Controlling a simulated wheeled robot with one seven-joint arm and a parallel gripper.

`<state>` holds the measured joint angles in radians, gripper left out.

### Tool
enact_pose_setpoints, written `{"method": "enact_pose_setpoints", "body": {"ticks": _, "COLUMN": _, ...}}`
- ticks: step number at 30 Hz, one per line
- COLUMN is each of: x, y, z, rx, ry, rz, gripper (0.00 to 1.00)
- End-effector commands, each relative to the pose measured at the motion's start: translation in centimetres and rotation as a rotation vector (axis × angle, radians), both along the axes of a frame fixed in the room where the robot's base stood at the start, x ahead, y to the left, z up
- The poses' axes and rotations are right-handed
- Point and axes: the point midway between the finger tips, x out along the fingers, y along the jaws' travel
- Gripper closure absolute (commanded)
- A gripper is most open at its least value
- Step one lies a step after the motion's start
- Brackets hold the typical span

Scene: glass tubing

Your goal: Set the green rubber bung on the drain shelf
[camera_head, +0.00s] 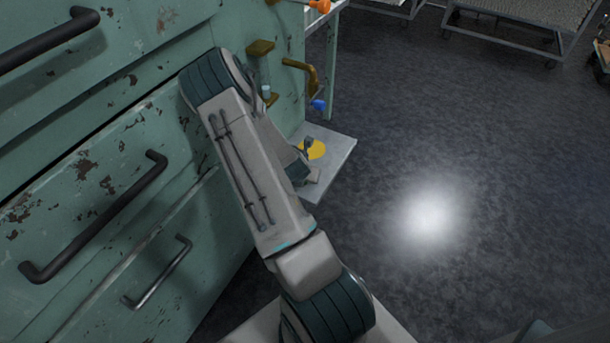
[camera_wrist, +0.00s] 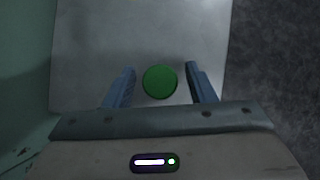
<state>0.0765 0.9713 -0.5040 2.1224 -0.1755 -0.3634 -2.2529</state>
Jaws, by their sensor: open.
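The green rubber bung (camera_wrist: 160,82) shows as a round green top in the wrist view, between my gripper's two fingers. My gripper (camera_wrist: 160,84) is open, with a gap on each side of the bung. Beneath them is the pale grey drain shelf (camera_wrist: 90,35), and the bung appears to stand on it, clear of both fingers. In the head view the shelf (camera_head: 338,168) juts out at the foot of the green cabinet. My arm hides part of the shelf there, and I cannot make out the bung.
Drawer handles (camera_head: 100,220) stick out on the left. The floor to the right is open.

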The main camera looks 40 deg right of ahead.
Motion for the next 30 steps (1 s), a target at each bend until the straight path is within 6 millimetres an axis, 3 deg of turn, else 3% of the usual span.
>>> {"method": "enact_pose_setpoints", "body": {"ticks": 5, "x": -0.1, "y": 0.3, "z": 1.0, "rx": -0.001, "ry": -0.001, "rz": 0.001, "gripper": 0.5}}
{"method": "enact_pose_setpoints", "body": {"ticks": 18, "x": -2.9, "y": 4.3, "z": 8.6, "rx": 0.0, "ry": -0.002, "rz": 0.002, "gripper": 0.5}}
{"method": "enact_pose_setpoints", "body": {"ticks": 26, "x": -3.6, "y": 5.5, "z": 10.5, "rx": 0.011, "ry": -0.009, "rz": -0.017, "gripper": 0.5}}
{"method": "enact_pose_setpoints", "body": {"ticks": 30, "x": -3.6, "y": 7.1, "z": 11.9, "rx": 0.099, "ry": -0.065, "rz": -0.154, "gripper": 0.5}}
